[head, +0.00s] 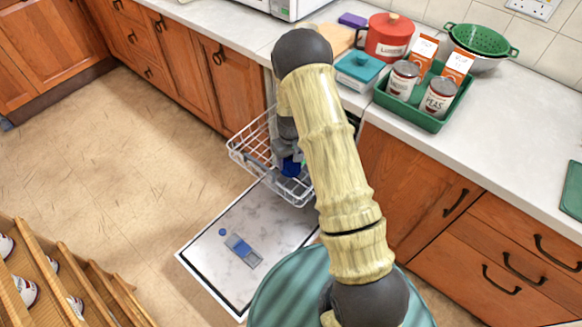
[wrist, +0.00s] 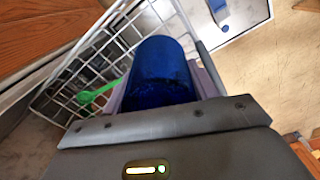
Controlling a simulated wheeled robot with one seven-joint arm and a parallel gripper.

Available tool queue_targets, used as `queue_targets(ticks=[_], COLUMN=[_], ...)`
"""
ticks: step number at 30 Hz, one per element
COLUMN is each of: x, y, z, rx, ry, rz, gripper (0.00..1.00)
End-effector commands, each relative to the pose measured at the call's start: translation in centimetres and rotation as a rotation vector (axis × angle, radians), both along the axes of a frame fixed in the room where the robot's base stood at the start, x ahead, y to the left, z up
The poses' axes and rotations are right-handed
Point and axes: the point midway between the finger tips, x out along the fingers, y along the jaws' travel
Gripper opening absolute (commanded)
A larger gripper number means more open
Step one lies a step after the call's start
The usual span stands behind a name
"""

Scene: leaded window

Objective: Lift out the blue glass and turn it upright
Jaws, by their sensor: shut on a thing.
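The blue glass (wrist: 158,68) is between the two fingers of my gripper (wrist: 163,88) in the wrist view, and the fingers are shut on its sides. In the head view the blue glass (head: 291,167) shows as a small dark blue patch below my gripper (head: 288,150), over the white wire rack (head: 250,157). My arm hides part of the rack. I cannot tell whether the glass still touches the rack or which end is its mouth.
The open dishwasher door (head: 222,265) lies low in front of the rack. A green utensil (wrist: 88,97) lies in the rack beside the glass. The counter (head: 510,130) holds a green tray (head: 425,121) with cans and boxes, and has clear room at the right.

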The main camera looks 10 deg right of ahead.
Motion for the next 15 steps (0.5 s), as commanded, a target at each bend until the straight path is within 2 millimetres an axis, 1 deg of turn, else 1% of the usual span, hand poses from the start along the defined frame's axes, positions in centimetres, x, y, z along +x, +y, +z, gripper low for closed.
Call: queue_targets(ticks=[1,4,15], x=[0.02,0.0,0.0], y=[0.0,-0.01,-0.01], z=[0.49,0.91,0.93], rx=[-0.001,-0.001,-0.001], ry=[-0.001,-0.001,0.0], rz=[0.0,0.001,0.001], gripper=[0.3,0.3,0.3])
